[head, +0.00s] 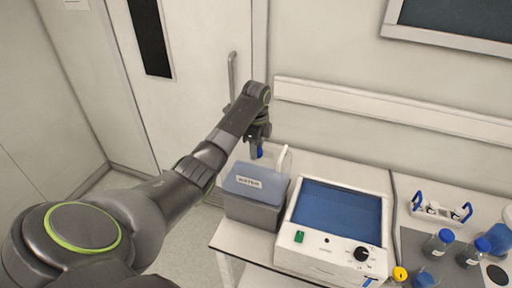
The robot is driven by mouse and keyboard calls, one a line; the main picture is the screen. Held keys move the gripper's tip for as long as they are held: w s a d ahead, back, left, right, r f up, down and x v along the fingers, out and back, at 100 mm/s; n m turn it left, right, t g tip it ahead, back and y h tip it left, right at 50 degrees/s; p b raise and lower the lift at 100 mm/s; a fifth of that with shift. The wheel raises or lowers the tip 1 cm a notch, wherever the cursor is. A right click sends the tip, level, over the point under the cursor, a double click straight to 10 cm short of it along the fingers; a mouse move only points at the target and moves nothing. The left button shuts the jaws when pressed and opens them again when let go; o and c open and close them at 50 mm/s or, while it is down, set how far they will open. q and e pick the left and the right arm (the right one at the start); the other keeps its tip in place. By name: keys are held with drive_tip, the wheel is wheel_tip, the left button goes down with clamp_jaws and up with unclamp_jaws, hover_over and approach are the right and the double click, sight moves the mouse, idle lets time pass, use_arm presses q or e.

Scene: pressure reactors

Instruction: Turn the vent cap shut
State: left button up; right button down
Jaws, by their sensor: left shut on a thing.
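A grey-blue container (243,190) labelled as water, with a pale handle or spout at its right, stands at the left end of the bench. My left gripper (258,143) is above the back of this container, pointing down. It is shut on a small blue cap (258,153), which I take to be the vent cap. The fingers hide part of the cap, and I cannot tell how far it is turned. My right gripper is out of view.
A white device (333,262) with a blue window, green switch and black knob stands right of the container. Farther right are a white carrier (440,211) with blue handles, blue-capped bottles (437,246) and a yellow-topped item (399,274). A wall rail (390,110) runs behind.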

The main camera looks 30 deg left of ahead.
use_arm(q)
drive_tip(key=shift+m, duration=0.9)
drive_tip(key=shift+d+f, duration=0.1)
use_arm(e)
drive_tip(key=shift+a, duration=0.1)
use_arm(q)
drive_tip(key=o, duration=1)
